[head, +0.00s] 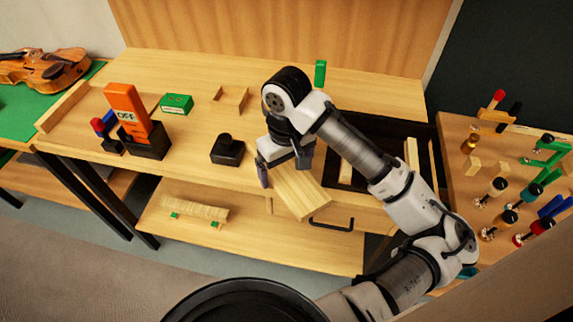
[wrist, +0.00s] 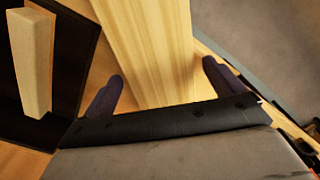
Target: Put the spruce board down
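The spruce board (head: 304,192), a pale flat piece of wood, is at the front edge of the bench, its near end reaching over the edge above the drawer handle. My gripper (head: 284,168) is right over its far end, pointing down. In the wrist view the board (wrist: 155,45) runs between the two dark fingers of my gripper (wrist: 163,72), and a narrow gap shows on each side. The fingers stand wide apart. The board's end under the gripper body is hidden. I cannot tell whether its whole underside rests on the bench.
A dark recess (head: 378,128) with wooden pieces lies right of the gripper. A black block (head: 228,150), an orange OFF sign (head: 126,107) and a green box (head: 177,104) stand to the left. A rack of tools (head: 490,165) is at the right. Bench top between block and sign is clear.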

